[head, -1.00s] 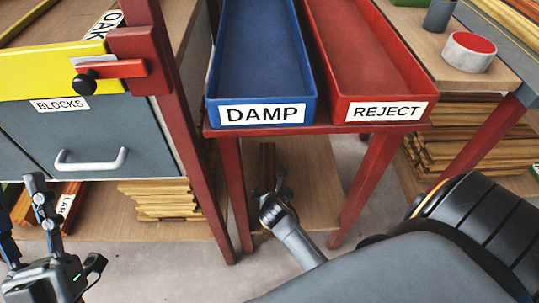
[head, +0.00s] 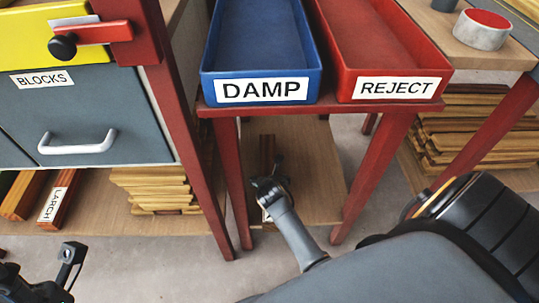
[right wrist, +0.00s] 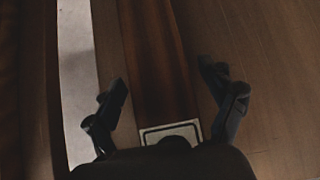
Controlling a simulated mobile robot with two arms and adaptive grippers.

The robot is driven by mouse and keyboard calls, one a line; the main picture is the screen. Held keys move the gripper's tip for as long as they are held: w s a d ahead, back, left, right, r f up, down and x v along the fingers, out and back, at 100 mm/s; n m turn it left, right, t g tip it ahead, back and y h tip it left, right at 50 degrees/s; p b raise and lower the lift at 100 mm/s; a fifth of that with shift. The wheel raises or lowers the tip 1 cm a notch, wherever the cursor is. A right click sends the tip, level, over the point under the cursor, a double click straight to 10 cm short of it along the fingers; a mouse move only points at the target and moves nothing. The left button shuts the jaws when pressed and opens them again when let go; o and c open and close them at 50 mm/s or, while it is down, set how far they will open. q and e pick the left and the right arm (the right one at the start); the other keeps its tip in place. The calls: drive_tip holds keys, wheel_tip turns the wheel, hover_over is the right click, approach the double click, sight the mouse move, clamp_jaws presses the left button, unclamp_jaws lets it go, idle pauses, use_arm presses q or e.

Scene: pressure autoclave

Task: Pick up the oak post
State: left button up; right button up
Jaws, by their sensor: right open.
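A dark brown wooden post (head: 267,152) lies on the low shelf under the red stand. In the right wrist view the post (right wrist: 156,60) runs away from me, with a white, dark-bordered label (right wrist: 170,132) at its near end. Its lettering cannot be read, so I cannot confirm that it is oak. My right gripper (head: 268,185) is at the near end of the post. In the right wrist view its open fingers (right wrist: 163,88) lie on either side of the post, with gaps. My left gripper (head: 70,265) is partly cut off at the lower left, away from the post.
The stand's red legs (head: 234,190) flank the right arm's reach, below a blue DAMP tray (head: 262,92) and a red REJECT tray (head: 395,88). A LARCH-labelled post (head: 62,190) and stacked boards (head: 155,190) lie left. More boards (head: 475,125) are at right.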

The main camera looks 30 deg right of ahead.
drive_tip(key=shift+x, duration=0.9)
clamp_jaws()
drive_tip(key=shift+d+r, duration=0.1)
drive_tip(key=shift+r, duration=0.1)
